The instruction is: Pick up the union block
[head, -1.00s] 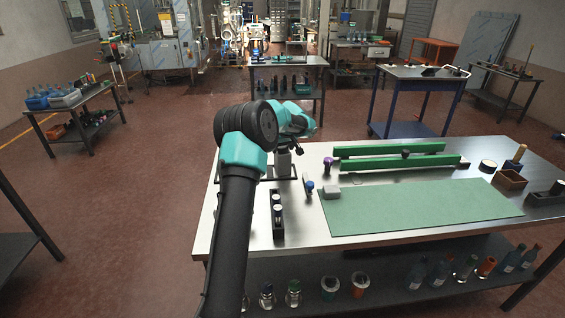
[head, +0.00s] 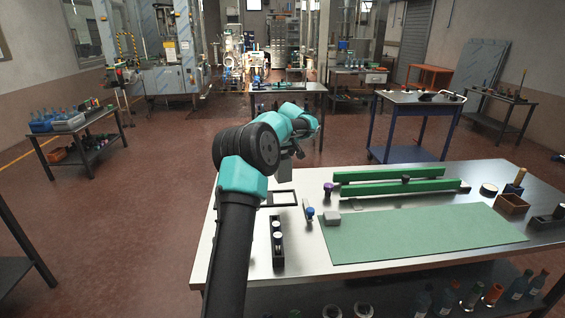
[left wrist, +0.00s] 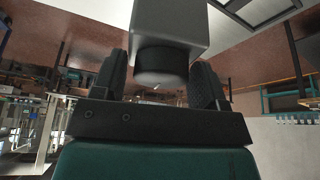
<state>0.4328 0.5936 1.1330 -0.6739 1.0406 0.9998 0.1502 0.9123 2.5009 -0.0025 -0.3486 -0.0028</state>
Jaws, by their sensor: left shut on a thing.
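The union block (left wrist: 172,22) is a grey block with a dark round fitting on the side facing my wrist. In the left wrist view it sits between the two dark fingers of my left gripper (left wrist: 160,82), which is shut on it. In the head view the grey block (head: 283,169) hangs under my left gripper (head: 294,151), at the table's far left part. It appears to be off the tabletop, above a dark rectangular frame (head: 283,205). My arm hides part of this area. My right gripper is not in view.
On the metal table (head: 240,262) stand a black holder with white round parts (head: 278,243), a blue-topped piece (head: 309,213) and a small grey block (head: 332,218). A green mat (head: 425,232) and green rails (head: 395,187) lie to the right. The table's left edge is near my arm.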

